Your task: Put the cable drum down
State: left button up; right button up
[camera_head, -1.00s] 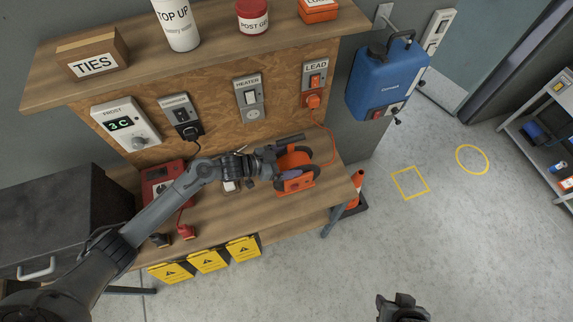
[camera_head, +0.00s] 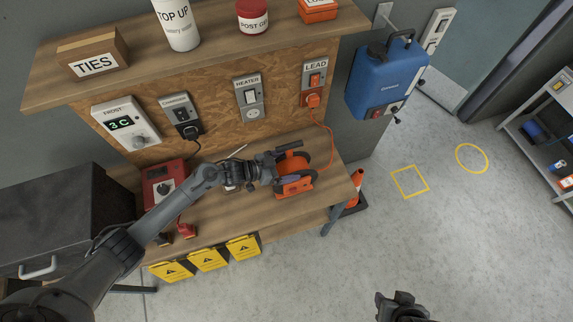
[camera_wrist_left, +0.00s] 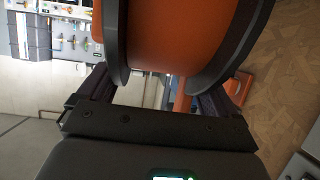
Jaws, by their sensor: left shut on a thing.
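The cable drum (camera_head: 297,163) is orange with dark parts and a dark bar on top. It is at the right end of the wooden bench (camera_head: 230,211). An orange cable runs from it up to the LEAD socket (camera_head: 313,99). My left gripper (camera_head: 281,170) is shut on the drum from its left side. The left wrist view shows the orange drum (camera_wrist_left: 185,35) and its dark rims large between the fingers. I cannot tell whether its underside touches the bench. My right gripper (camera_head: 401,307) shows only partly at the bottom edge, its jaws unclear.
A red box (camera_head: 160,184) with a dark knob stands on the bench to the left. Yellow bins (camera_head: 208,260) hang along the front edge. A traffic cone (camera_head: 356,181) stands by the bench's right end. The floor at right is open, with a yellow square (camera_head: 410,182) marked on it.

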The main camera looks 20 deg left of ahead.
pick_arm(q)
jog(key=o, duration=1.7)
jog(key=shift+o, duration=0.2)
jog(key=v, duration=1.2)
jog(key=s+d+n+y, duration=0.2)
jog(key=s+d+y, duration=0.1)
jog(key=d+y, duration=0.2)
jog(key=s+a+r+n+g+y, duration=0.1)
jog(key=s+n+g+y, duration=0.1)
jog(key=s, duration=0.7)
jog(key=s+a+r+n+g+y, duration=0.1)
jog(key=s+r+n+g+y, duration=0.1)
jog(key=s, duration=0.7)
jog(key=shift+s+r+n+g+y, duration=0.3)
jog(key=shift+n+g+y, duration=0.1)
jog(key=shift+n+g, duration=0.35)
